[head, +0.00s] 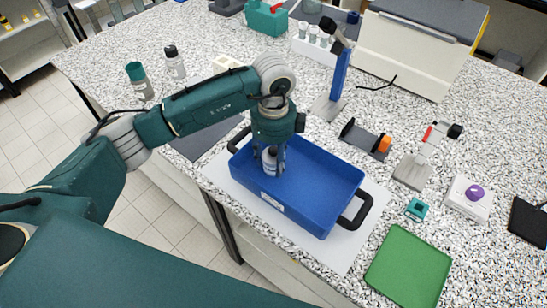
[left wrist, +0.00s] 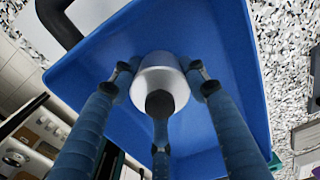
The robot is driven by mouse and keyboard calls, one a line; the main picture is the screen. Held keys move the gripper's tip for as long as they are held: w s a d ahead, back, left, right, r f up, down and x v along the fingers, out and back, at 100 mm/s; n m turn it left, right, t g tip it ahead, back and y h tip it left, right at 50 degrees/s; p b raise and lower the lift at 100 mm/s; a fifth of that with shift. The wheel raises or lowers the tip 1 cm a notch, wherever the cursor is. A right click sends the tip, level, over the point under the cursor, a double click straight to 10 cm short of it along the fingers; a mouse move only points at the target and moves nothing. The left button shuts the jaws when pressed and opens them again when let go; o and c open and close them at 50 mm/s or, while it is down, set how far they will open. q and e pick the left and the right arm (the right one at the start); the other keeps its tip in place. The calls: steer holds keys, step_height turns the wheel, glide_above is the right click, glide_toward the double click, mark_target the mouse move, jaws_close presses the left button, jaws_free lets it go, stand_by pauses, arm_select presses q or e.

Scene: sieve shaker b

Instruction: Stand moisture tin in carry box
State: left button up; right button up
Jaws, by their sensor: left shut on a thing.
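The moisture tin (head: 270,160) is a small pale cylinder with a label, upright inside the blue carry box (head: 325,182) toward its left end. My left gripper (head: 270,148) points down into the box and is shut on the tin. In the left wrist view, the fingers of my left gripper (left wrist: 160,88) close around the tin's white round top (left wrist: 158,68), with the blue box floor (left wrist: 210,40) behind it. Whether the tin touches the floor is hard to tell. My right gripper is not in view.
The box has dark handles at both ends and stands on a white sheet (head: 345,250).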

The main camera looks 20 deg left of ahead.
arm_select(q)
steer(key=o, duration=1.1)
steer(key=shift+f, duration=0.1)
steer(key=shift+r, duration=0.4)
step_height(320, 180, up, 11)
steer(key=b, duration=0.3)
steer(key=shift+f, duration=0.15)
steer(key=shift+r, duration=0.45)
steer(key=shift+s+f, duration=0.1)
